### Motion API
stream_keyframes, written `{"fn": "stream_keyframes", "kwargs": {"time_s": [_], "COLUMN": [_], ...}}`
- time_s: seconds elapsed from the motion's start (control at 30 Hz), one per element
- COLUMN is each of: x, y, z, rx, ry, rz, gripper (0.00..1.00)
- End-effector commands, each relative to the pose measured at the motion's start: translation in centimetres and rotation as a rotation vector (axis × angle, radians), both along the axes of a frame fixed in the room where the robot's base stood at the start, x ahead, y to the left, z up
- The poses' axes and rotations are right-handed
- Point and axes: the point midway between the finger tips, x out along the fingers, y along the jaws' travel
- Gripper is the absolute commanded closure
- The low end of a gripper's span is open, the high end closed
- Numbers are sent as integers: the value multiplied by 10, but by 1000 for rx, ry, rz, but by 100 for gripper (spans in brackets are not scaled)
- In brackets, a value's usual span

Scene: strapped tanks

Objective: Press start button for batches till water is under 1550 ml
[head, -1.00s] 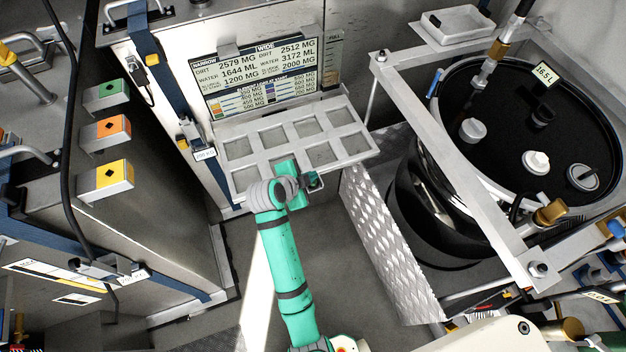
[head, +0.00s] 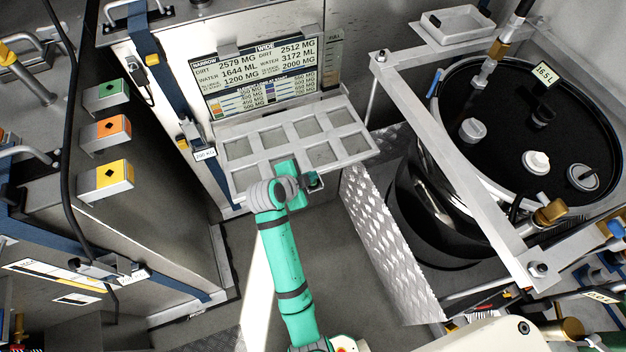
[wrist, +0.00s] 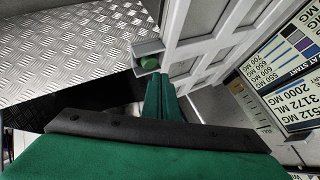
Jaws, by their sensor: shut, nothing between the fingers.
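The display panel (head: 262,78) in the head view reads, under NARROW, dirt 2579 MG, water 1644 ML and 1200 MG. Under WIDE it reads dirt 2512 MG, water 3172 ML and 2000 MG. A green round button (wrist: 150,63) sits in a small grey housing at the edge of the white rack in the wrist view. My gripper (wrist: 158,80) is shut and empty, its fingertips close to the button. I cannot tell whether they touch it. In the head view my gripper (head: 300,186) is at the rack's front edge and partly hides the button housing.
The white rack (head: 352,148) with several square openings lies below the display. Green, orange and yellow boxes (head: 107,132) are on the left cabinet. A black drum (head: 440,215) in a grey frame stands right, beside a diamond-plate panel (head: 385,250).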

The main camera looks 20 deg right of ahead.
Motion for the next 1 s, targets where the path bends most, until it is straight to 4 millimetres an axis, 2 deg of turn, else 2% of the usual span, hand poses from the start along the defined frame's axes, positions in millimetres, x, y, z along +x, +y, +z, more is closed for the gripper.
{"fn": "stream_keyframes", "kwargs": {"time_s": [0.57, 1.0], "x": [0, 0], "y": [0, 0], "z": [0, -8], "rx": [0, 0], "ry": [0, -1], "rz": [0, -1], "gripper": [100, 100]}}
